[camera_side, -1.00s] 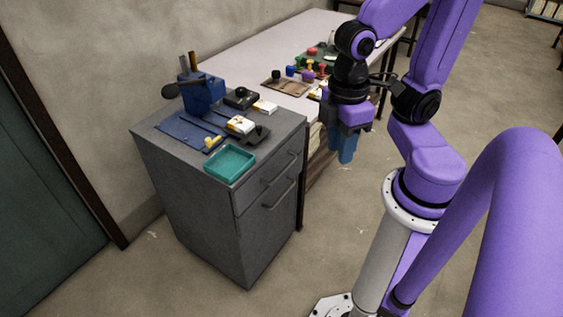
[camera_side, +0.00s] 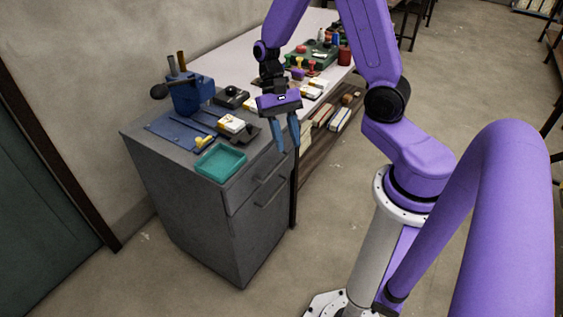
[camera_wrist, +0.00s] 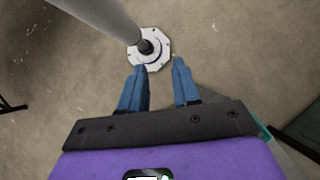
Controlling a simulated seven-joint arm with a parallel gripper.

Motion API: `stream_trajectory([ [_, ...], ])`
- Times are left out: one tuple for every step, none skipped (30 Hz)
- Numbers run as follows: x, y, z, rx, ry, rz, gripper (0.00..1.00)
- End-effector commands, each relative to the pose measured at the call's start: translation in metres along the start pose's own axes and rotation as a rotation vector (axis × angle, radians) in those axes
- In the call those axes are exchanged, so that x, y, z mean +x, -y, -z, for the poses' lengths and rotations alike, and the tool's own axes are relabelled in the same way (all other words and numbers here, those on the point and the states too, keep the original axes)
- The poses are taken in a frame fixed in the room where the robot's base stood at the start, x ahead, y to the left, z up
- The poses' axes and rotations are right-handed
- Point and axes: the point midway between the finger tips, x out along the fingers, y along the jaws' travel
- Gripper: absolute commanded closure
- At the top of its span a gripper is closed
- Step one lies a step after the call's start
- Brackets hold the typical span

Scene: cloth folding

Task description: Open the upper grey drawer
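The grey cabinet (camera_side: 215,232) stands at the left in the side view. Its upper drawer (camera_side: 247,183) has a bar handle (camera_side: 268,171) and looks shut. A larger lower front with its own handle (camera_side: 272,193) is below it. My gripper (camera_side: 287,148) hangs fingers down, close to the upper drawer's right end, and partly overlaps the cabinet's edge in the picture. I cannot tell whether it touches. In the wrist view the two blue fingers (camera_wrist: 160,85) are apart with only floor visible between them.
A teal tray (camera_side: 220,162) sits on the cabinet top's front corner. A blue press (camera_side: 190,95), small white boxes and dark items stand behind it. A long white table (camera_side: 260,64) with stamps and bottles adjoins.

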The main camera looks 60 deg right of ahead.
Motion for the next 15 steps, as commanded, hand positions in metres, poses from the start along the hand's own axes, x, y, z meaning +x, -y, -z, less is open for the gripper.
stream_trajectory([
  [0.001, -0.001, 0.009, 0.08, 0.032, 0.029, 0.69],
  [0.001, -0.002, 0.013, 0.124, 0.05, 0.046, 0.69],
  [0.001, -0.003, 0.019, 0.186, 0.073, 0.07, 0.69],
  [0.001, -0.003, 0.024, 0.23, 0.091, 0.089, 0.69],
  [0.002, -0.004, 0.029, 0.274, 0.109, 0.106, 0.69],
  [0.002, -0.006, 0.035, 0.336, 0.135, 0.132, 0.69],
  [0.003, -0.007, 0.039, 0.378, 0.153, 0.15, 0.69],
  [0.003, -0.008, 0.044, 0.422, 0.172, 0.169, 0.69],
  [0.004, -0.01, 0.05, 0.482, 0.198, 0.196, 0.69],
  [0.005, -0.011, 0.054, 0.524, 0.217, 0.214, 0.69],
  [0.005, -0.012, 0.059, 0.568, 0.238, 0.234, 0.69],
  [0.006, -0.015, 0.064, 0.625, 0.266, 0.26, 0.69],
  [0.007, -0.017, 0.069, 0.667, 0.287, 0.281, 0.69],
  [0.008, -0.018, 0.073, 0.71, 0.309, 0.301, 0.69],
  [0.009, -0.021, 0.078, 0.766, 0.338, 0.327, 0.69],
])
